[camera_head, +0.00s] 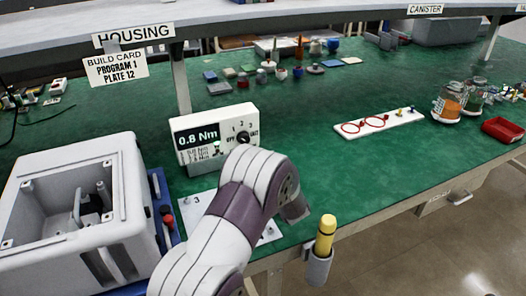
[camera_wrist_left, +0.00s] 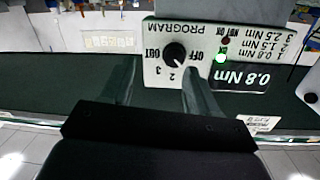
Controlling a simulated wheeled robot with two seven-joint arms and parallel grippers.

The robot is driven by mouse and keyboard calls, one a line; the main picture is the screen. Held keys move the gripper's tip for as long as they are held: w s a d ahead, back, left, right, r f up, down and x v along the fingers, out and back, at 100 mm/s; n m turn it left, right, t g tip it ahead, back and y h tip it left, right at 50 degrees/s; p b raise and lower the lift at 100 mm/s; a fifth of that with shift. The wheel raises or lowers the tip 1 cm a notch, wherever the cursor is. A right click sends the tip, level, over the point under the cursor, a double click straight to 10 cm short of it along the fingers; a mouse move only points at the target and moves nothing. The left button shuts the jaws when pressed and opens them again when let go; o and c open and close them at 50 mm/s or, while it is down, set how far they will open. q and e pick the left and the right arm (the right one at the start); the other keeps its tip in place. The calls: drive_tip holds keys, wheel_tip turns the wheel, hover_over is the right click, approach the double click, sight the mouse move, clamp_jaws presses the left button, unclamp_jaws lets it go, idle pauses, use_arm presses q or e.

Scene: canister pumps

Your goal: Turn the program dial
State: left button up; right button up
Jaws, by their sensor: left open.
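The program dial (camera_head: 242,137) is a black round knob on a white controller box (camera_head: 222,113) whose display reads 0.8 Nm. In the left wrist view the dial (camera_wrist_left: 175,52) appears upside down, ringed by OFF, numbers and OUT. Its white pointer mark seems to face the OFF/1 side; the exact position is hard to tell. My left gripper (camera_wrist_left: 160,64) is open, its fingers on either side of the dial in that view; I cannot tell whether they touch it. In the head view my left arm hides the gripper. The build card (camera_head: 115,68) reads PROGRAM 1, PLATE 12. My right gripper is not in view.
A green lamp (camera_wrist_left: 220,58) is lit on the box. A grey housing (camera_head: 70,215) stands at left, a numbered white plate (camera_head: 196,201) below the box. A yellow-handled tool (camera_head: 326,235) sits in a holder at the table edge.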

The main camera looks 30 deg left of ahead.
sight(245, 141)
use_arm(q)
drive_tip(key=shift+n+y, duration=0.4)
drive_tip(key=shift+y, duration=0.3)
drive_tip(key=w+a, duration=0.1)
drive_tip(key=a, duration=0.1)
drive_tip(key=w+a, duration=0.1)
drive_tip(key=a, duration=0.1)
drive_tip(key=w+a+r, duration=0.1)
drive_tip(key=a, duration=0.1)
drive_tip(key=shift+a, duration=0.25)
drive_tip(key=shift+r, duration=0.1)
drive_tip(key=c, duration=1)
